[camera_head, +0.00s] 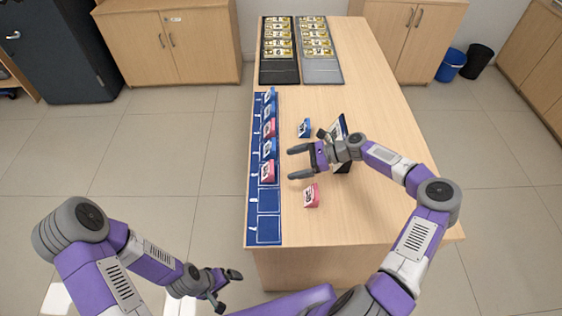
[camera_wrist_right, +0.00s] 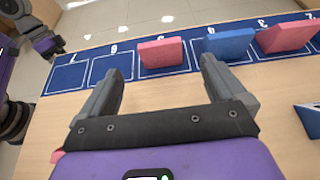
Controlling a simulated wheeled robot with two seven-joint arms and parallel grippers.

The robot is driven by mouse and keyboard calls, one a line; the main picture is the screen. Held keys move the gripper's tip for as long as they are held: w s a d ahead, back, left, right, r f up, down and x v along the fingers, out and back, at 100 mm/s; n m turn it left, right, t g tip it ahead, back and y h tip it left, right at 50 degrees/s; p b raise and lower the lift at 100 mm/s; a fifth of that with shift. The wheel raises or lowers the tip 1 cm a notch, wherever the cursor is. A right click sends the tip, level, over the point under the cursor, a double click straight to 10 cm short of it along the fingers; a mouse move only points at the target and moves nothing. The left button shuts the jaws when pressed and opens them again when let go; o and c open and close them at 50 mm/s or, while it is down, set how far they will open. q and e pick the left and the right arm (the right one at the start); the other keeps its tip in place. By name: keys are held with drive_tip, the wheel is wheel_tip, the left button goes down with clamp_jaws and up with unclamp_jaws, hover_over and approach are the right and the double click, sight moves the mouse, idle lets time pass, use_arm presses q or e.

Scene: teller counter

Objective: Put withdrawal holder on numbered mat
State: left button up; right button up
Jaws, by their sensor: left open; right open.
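The blue numbered mat (camera_head: 267,229) runs along the counter's left edge. Several red and blue holders stand on it in a row, and its two nearest squares are bare. In the right wrist view these bare squares on the mat (camera_wrist_right: 112,68) read 6 and 7. A loose blue holder (camera_head: 304,127) and a loose pink holder (camera_head: 311,195) stand on the counter right of the mat. My right gripper (camera_head: 291,163) is open and empty above the counter between them, pointing at the mat. My left gripper (camera_head: 229,289) is open and empty, off the counter's near left side.
A dark-framed panel (camera_head: 338,127) stands behind my right wrist, partly hidden. Trays of banknotes, one black (camera_head: 279,73) and one grey (camera_head: 322,72), lie at the far end. The counter's near right part is largely clear beneath my right arm.

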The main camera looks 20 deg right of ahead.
drive_tip(key=shift+p+v, duration=0.6)
drive_tip(key=shift+v, duration=1.6)
drive_tip(key=shift+f, duration=0.1)
